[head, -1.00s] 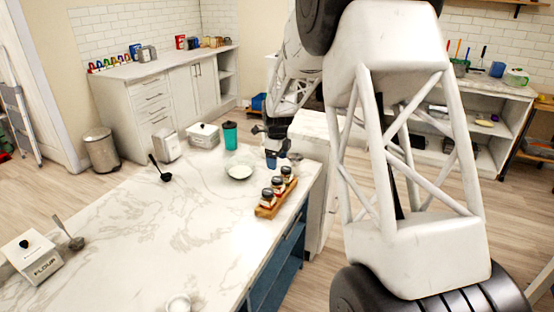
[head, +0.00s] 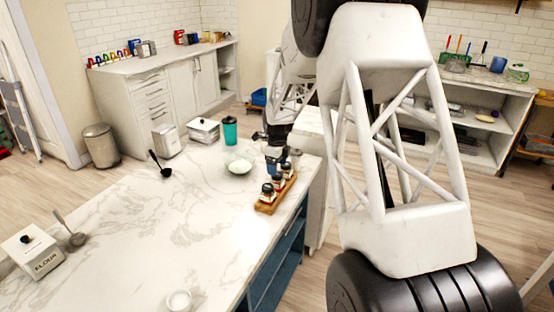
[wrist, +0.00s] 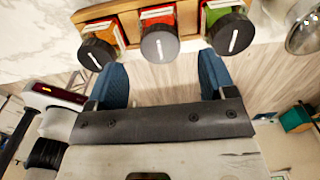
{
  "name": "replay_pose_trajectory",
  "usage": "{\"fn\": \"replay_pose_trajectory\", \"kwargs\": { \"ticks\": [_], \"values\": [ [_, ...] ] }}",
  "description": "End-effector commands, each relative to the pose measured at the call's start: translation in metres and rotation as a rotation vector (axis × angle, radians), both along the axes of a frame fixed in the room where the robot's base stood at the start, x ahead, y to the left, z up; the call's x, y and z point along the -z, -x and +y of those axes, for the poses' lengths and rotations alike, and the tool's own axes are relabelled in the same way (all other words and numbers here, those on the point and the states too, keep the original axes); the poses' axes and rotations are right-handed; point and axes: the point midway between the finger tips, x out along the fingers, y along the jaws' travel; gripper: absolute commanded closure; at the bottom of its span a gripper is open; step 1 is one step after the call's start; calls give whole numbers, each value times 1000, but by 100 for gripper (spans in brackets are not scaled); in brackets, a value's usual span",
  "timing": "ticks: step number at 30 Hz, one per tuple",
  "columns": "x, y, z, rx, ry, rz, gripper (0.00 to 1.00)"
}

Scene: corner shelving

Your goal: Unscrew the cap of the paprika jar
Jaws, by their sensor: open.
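A wooden rack (head: 264,208) holds three spice jars near the right edge of the marble counter. In the wrist view they have dark round caps, each with a white line: an orange-red jar (wrist: 92,25) at left, a red jar (wrist: 158,15) in the middle and a green jar (wrist: 223,8) at right. Their labels are not readable, so I cannot tell which is paprika. My gripper (wrist: 163,68) is open, its blue fingers spread just short of the caps, with the middle cap opposite the gap. It holds nothing. In the head view my gripper (head: 275,158) overlaps the rack's far end.
A white bowl (head: 238,168) and a teal cup (head: 230,130) stand behind the rack. A glass-and-metal item (wrist: 304,32) is close right of the jars in the wrist view. A flour box (head: 34,255) is far left.

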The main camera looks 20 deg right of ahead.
Motion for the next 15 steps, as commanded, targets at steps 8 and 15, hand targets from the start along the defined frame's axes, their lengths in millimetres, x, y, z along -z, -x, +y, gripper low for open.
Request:
{"fn": "replay_pose_trajectory", "kwargs": {
  "ticks": [8, 15],
  "values": [
    [24, 0, 0, 0, 0, 1, 23],
    [32, 0, 0, 0, 0, 1, 23]
  ]
}}
